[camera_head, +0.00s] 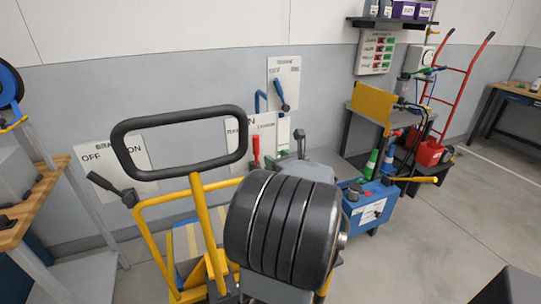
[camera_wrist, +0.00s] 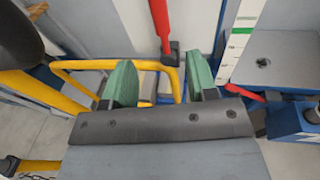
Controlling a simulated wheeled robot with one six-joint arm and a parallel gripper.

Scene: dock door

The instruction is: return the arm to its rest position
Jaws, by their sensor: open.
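My gripper (camera_wrist: 160,80) shows in the wrist view as two green fingers held apart with nothing between them. A red lever (camera_wrist: 161,20) rises just beyond the fingertips, apart from them. The red lever also stands by a white panel in the head view (camera_head: 256,147). My arm fills the lower middle of the head view, and my gripper cannot be made out there. A yellow bar (camera_wrist: 85,65) crosses behind the fingers in the wrist view.
A yellow-framed cart with a black loop handle (camera_head: 180,117) stands left of my arm. A wooden-topped bench (camera_head: 35,200) is at far left. A blue box (camera_head: 368,208) and a yellow-panelled stand (camera_head: 372,103) are to the right. Open floor (camera_head: 450,240) lies at lower right.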

